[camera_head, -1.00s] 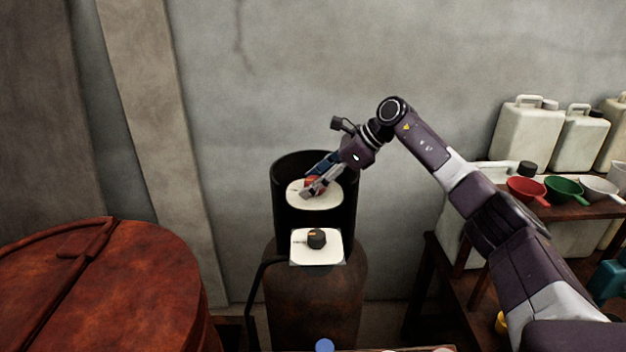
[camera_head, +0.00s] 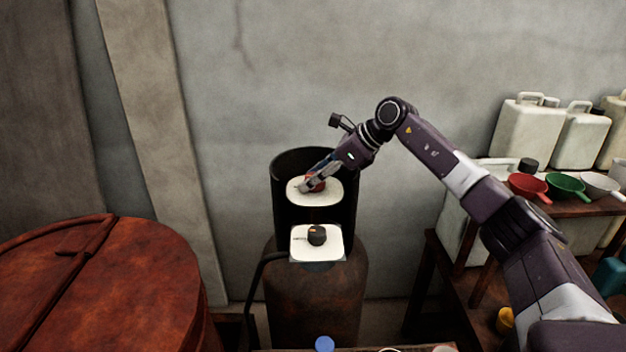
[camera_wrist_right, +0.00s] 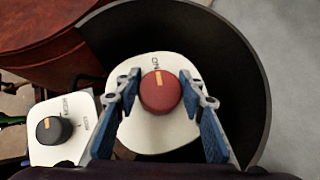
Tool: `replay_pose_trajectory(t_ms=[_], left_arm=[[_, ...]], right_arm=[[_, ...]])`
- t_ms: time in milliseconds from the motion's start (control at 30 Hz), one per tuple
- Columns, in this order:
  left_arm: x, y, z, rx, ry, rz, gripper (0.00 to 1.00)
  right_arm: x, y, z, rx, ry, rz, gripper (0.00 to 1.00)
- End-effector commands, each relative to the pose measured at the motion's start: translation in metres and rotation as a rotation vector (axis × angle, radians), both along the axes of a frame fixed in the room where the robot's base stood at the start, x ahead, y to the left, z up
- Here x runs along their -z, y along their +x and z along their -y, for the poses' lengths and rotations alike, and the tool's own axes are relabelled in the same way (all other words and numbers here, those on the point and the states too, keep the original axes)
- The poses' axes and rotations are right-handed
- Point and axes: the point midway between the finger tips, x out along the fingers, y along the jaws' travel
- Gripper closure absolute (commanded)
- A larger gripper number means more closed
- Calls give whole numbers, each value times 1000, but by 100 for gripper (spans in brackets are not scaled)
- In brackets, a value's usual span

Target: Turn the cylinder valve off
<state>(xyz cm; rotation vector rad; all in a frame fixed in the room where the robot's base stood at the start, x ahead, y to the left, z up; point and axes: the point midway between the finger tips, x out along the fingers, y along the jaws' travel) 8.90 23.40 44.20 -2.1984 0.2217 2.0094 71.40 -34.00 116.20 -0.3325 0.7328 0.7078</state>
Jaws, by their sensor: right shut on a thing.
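The cylinder (camera_head: 315,300) is a rusty brown tank with a black open collar (camera_head: 345,220) at its top. Inside the collar is a white plate (camera_head: 297,199) with a red round valve knob (camera_wrist_right: 160,92). In the wrist view the knob's orange mark points up, near the printed word ON. My right gripper (camera_head: 311,186) reaches into the collar, and in the wrist view its two blue fingers (camera_wrist_right: 160,97) stand on either side of the red knob, shut on it. In the head view the fingers partly hide the knob. My left gripper is not in view.
A second white plate with a black knob (camera_head: 317,236) is on the collar's front, close below. A rusty lidded vat (camera_head: 110,280) stands left. A shelf on the right holds jugs (camera_head: 527,130) and red (camera_head: 527,186), green (camera_head: 565,186) and white scoops.

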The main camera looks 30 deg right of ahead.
Motion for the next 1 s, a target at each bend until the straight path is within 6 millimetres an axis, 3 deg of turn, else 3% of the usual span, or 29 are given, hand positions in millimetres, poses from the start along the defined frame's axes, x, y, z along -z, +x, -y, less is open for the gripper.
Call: replay_pose_trajectory(t_ms=[467, 1000], left_arm=[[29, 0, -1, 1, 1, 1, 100], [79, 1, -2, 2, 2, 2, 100]], right_arm=[[0, 2, 0, 434, -2, 13, 88], [1, 3, 2, 951, 1, 9, 88]])
